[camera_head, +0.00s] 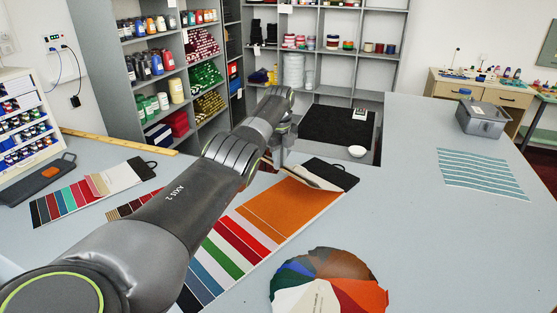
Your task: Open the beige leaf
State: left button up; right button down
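A fanned swatch book lies in the middle of the counter, with striped leaves, a wide orange leaf (282,209) and a black end (332,172). A pale beige, curled leaf edge (309,178) rises beside the black end. Another swatch book lies at the left, with coloured stripes (65,203), a cream or beige leaf (112,179) and a black end (142,168). I cannot tell which one is the task's beige leaf. My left arm crosses over the middle book and hides part of it. My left gripper (283,150) points down near the book's far side; its fingers are mostly hidden. My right gripper is out of view.
A round colour wheel (328,287) lies at the front. A striped teal cloth (482,174) and a grey box (482,118) are on the right. A black mat (338,126) and white bowl (357,152) are beyond. The counter's right middle is clear.

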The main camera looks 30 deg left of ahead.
pick_arm(q)
jog(key=o, duration=0.4)
jog(key=shift+w+d+f, duration=0.1)
jog(key=shift+w+f, duration=0.05)
jog(key=shift+w, duration=0.05)
jog(key=shift+c, duration=0.2)
jog(key=shift+s, duration=0.1)
jog(key=shift+r, duration=0.35)
notch_tip(320, 180, up, 17)
jog(key=p, duration=0.6)
jog(key=shift+p, duration=0.35)
jog(key=shift+f, duration=0.15)
